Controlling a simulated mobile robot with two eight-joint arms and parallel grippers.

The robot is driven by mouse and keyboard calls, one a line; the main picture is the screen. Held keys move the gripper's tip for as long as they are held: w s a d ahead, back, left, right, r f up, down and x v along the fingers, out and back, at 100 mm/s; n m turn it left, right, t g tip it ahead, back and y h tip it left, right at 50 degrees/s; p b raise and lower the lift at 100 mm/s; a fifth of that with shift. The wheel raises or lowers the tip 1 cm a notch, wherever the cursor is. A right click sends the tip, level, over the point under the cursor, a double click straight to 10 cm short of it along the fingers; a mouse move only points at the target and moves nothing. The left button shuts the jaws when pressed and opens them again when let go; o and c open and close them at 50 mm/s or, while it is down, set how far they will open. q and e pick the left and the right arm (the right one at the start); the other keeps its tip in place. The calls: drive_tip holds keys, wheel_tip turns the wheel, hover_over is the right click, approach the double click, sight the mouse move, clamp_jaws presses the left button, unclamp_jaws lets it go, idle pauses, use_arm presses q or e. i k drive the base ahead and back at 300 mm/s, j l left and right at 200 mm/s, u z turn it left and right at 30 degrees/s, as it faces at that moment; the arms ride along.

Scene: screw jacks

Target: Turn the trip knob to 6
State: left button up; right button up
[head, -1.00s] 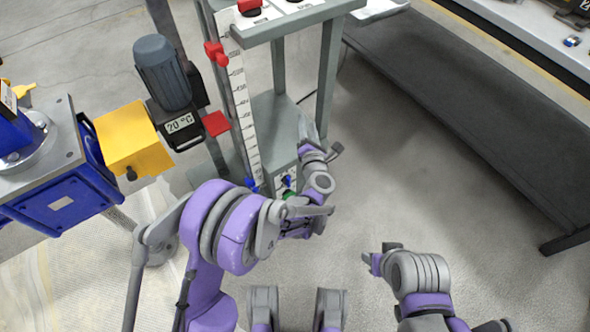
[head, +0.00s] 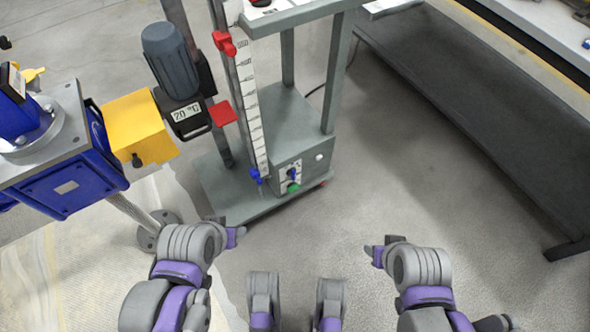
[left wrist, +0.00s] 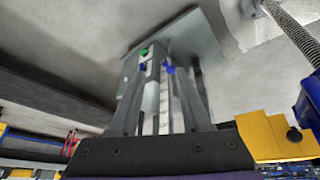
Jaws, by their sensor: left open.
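A grey control box (head: 307,163) sits low on the wheeled stand. Its white label carries a small blue knob (head: 292,174) and a green button (head: 293,188). A white round part (head: 319,157) is to their right. The trip knob's name and numbers are too small to read; the blue knob may be it. My left gripper (head: 240,237) is open and empty, in front of the stand and apart from it. In the left wrist view the blue knob (left wrist: 143,66) and green button (left wrist: 143,51) show beyond the fingers. My right gripper (head: 370,256) is over clear floor; its jaw opening is unclear.
A white scale strip (head: 250,110) with a red clamp (head: 224,42) and a blue clamp (head: 256,175) rises beside the box. A motor (head: 170,60) and yellow block (head: 139,127) are at left. A dark bench shelf (head: 460,120) is at right. Floor between is free.

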sight(293, 171)
drive_tip(key=i+l+u, duration=0.25)
drive_tip(key=l+u, duration=0.25)
drive_tip(key=l, duration=0.15)
drive_tip(key=i+l+u, duration=0.15)
drive_tip(key=l+u, duration=0.35)
drive_tip(key=l, duration=0.2)
drive_tip(key=l+u, duration=0.45)
drive_tip(key=l, duration=0.3)
drive_tip(key=k+l+u, duration=0.1)
drive_tip(key=l+u, duration=0.4)
drive_tip(key=l, duration=0.25)
drive_tip(key=l+u, duration=0.75)
drive_tip(key=l, duration=0.25)
drive_tip(key=l+u, duration=0.45)
drive_tip(key=l, duration=0.15)
drive_tip(key=k+l+u, duration=0.1)
drive_tip(key=l+u, duration=0.3)
drive_tip(key=l, duration=0.2)
